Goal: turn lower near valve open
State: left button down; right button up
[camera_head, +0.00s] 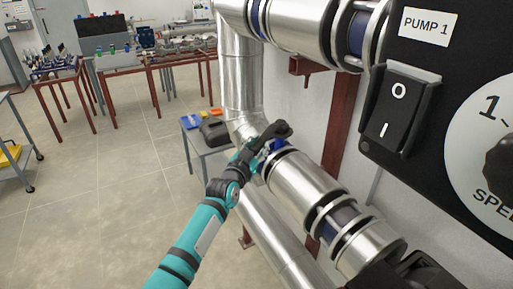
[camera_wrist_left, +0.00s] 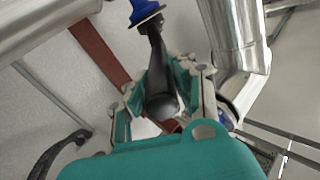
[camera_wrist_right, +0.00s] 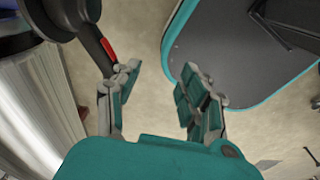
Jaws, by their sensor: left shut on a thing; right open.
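A black valve handle (camera_head: 274,131) sits on a blue valve neck (camera_head: 277,145) on the lower silver pipe in the head view. My left gripper (camera_head: 258,150) is at this handle. In the left wrist view the black handle (camera_wrist_left: 160,88) lies between the fingers of my left gripper (camera_wrist_left: 165,85), which is shut on it. The blue neck (camera_wrist_left: 145,11) shows beyond the handle's far end. My right gripper (camera_wrist_right: 160,75) is open and empty in the right wrist view. A black lever with a red mark (camera_wrist_right: 107,47) is close to its left finger.
Large silver pipes (camera_head: 300,183) run diagonally beside the wall. A black panel with a pump switch (camera_head: 400,105) fills the right side. A small grey table (camera_head: 200,147) with a dark case stands behind the pipes. Red-legged workbenches (camera_head: 160,62) are far back.

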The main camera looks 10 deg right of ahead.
pick_arm(q)
jog(key=c, duration=1.4)
grip_release()
jog(key=shift+s+d+f, duration=0.15)
jog(key=shift+d+f, duration=0.05)
jog(key=shift+f, duration=0.05)
jog(key=o, duration=0.3)
jog(key=shift+d, duration=0.15)
jog(key=shift+r, duration=0.1)
jog(key=shift+a+r, duration=0.1)
jog(key=shift+a, duration=0.25)
jog(key=v, duration=1.2)
